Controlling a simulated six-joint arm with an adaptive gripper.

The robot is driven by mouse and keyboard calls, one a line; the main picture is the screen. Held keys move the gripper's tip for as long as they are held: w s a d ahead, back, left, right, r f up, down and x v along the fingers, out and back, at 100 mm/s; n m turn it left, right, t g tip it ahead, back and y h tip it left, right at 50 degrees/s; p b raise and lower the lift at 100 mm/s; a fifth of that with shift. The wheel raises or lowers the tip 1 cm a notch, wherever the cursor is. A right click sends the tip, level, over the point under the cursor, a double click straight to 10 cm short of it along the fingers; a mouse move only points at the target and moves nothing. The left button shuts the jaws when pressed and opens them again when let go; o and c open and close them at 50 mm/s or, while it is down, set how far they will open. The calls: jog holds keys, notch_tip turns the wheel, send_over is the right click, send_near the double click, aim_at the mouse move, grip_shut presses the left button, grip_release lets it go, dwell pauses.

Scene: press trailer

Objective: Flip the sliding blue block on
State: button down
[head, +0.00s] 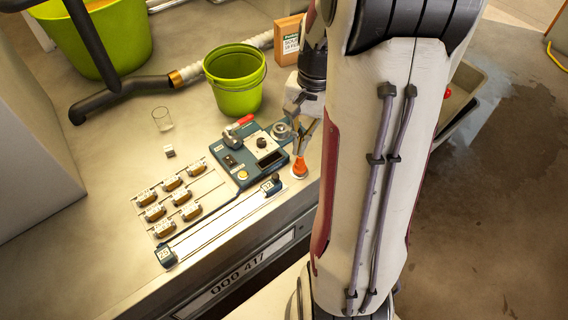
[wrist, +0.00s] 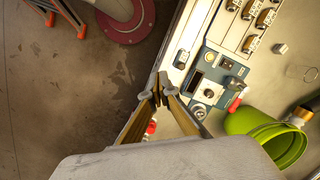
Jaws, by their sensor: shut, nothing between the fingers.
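A white rail (head: 222,222) runs along the bench's front edge. A small dark blue block (head: 271,184) sits at its right end, and another blue block (head: 166,256) sits at its left end. I cannot tell which one slides. In the wrist view the right-end block (wrist: 182,58) shows on the rail, close to my fingertips. My gripper (wrist: 157,88) is shut and empty beside the panel end of the rail, apart from the block. In the head view my gripper (head: 301,148) is partly hidden by my arm, above an orange-red piece (head: 299,169).
A blue control panel (head: 248,157) with a red-handled lever stands behind the rail. Several labelled switches (head: 154,212) are to its left. A green bucket (head: 236,90), a glass (head: 162,119) and a small white cube (head: 169,152) stand farther back. The bench's front edge is close.

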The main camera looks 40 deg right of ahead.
jog(key=w+d+f+m+y, duration=0.1)
jog(key=w+d+f+m, duration=0.4)
jog(key=d+m, duration=0.3)
jog(key=shift+w+f+m+t+y, duration=0.3)
jog(key=shift+w+f+t, duration=0.1)
jog(key=shift+f, duration=0.45)
jog(key=shift+a+f, duration=0.1)
send_near(279, 179)
jog(key=d+f, duration=0.1)
jog(key=f, duration=0.1)
jog(key=d+f, duration=0.1)
jog(key=d, duration=0.1)
jog(key=shift+s+f, duration=0.2)
jog(key=shift+f, duration=0.15)
jog(key=shift+w+a+f, duration=0.1)
jog(key=shift+w+a, duration=0.1)
jog(key=shift+a, duration=0.9)
jog(key=shift+w+a+f, duration=0.15)
jog(key=shift+a, duration=0.7)
jog(key=shift+a, duration=0.15)
